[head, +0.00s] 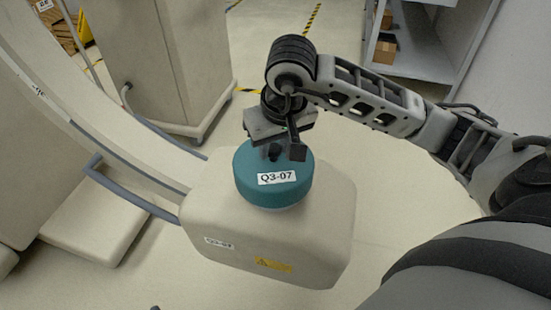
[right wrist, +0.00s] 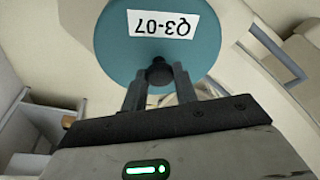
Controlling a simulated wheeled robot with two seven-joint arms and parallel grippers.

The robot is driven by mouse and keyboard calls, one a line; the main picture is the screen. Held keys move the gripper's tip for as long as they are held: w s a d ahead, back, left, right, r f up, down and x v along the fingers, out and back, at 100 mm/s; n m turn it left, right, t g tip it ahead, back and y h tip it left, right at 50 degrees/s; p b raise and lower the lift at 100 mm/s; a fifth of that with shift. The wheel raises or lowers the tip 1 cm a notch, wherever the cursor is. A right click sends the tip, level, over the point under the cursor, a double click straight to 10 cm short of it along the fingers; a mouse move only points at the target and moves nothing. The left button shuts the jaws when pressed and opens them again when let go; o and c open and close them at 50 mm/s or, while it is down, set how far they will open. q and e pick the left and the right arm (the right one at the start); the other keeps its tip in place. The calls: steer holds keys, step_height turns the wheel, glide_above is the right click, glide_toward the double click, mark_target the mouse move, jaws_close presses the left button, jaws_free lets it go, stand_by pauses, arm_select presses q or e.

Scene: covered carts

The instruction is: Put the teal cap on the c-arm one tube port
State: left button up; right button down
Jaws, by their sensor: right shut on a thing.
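The teal cap (head: 262,193), labelled Q3-07, sits upright on or just over the top of the cream tube housing (head: 325,245) of the c-arm. The cap hides the port under it; a thin pale rim shows below its front edge. My right gripper (head: 277,152) is above the cap, with its fingers shut on the dark knob on the cap's top. In the right wrist view the cap (right wrist: 120,50) fills the top middle, and the knob is between the fingertips (right wrist: 159,77). My left gripper is not in view.
The curved c-arm (head: 120,155) with blue-grey rails runs along the left of the housing. A tall cream cabinet (head: 160,60) stands behind. A grey shelf (head: 415,55) with boxes is at the back right. Open floor lies between.

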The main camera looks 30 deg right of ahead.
mark_target(276, 158)
steer(key=shift+w+d+f, duration=0.3)
steer(key=shift+f, duration=0.3)
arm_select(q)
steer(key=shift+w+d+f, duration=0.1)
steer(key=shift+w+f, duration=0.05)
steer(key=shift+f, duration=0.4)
arm_select(e)
steer(key=shift+s+x, duration=0.1)
steer(key=shift+x, duration=0.75)
steer(key=shift+s+x, duration=0.15)
steer(key=shift+x, duration=0.7)
steer(key=shift+d, duration=0.1)
arm_select(q)
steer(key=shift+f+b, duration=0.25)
steer(key=shift+b, duration=0.2)
arm_select(e)
steer(key=shift+f, duration=0.2)
steer(key=c, duration=1.1)
jaws_free()
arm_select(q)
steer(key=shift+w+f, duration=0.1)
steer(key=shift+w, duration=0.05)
